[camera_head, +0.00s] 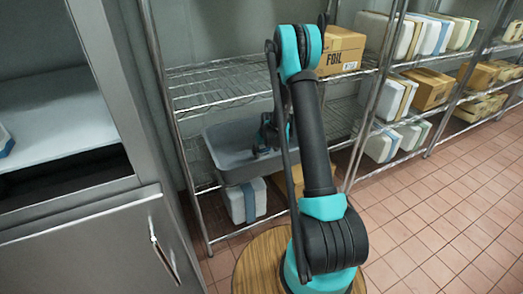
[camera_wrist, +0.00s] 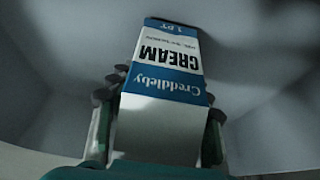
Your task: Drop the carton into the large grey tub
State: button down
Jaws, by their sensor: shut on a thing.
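The large grey tub (camera_head: 222,152) stands on the middle level of a wire shelf in the head view. My gripper (camera_head: 262,146) reaches down at the tub's opening. In the wrist view, my gripper (camera_wrist: 160,118) is shut on a white and blue cream carton (camera_wrist: 166,72), with a finger on each side of it. Grey tub walls (camera_wrist: 258,60) surround the carton in that view. I cannot tell whether the carton touches the tub floor. The carton is not clearly visible in the head view.
A wire shelf level (camera_head: 215,80) lies above the tub. A foil box (camera_head: 342,52) sits to the upper right, and a white box (camera_head: 243,203) is below the tub. A steel cabinet (camera_head: 100,240) stands at left. Tiled floor (camera_head: 440,210) is clear at right.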

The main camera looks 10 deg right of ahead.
aim_at(265, 148)
jog(key=c, duration=0.7)
grip_release()
jog(key=v, duration=1.1)
jog(key=shift+r, duration=0.4)
jog(key=s+d+r+m, duration=0.1)
jog(key=s+r, duration=0.3)
jog(key=s, duration=0.4)
jog(key=s+d+r, duration=0.1)
jog(key=s+r, duration=0.3)
jog(key=s, duration=0.4)
jog(key=s+d+m+h, duration=0.1)
jog(key=s+m, duration=0.1)
jog(key=s, duration=1.7)
jog(key=shift+s+f, duration=0.35)
jog(key=shift+s, duration=0.05)
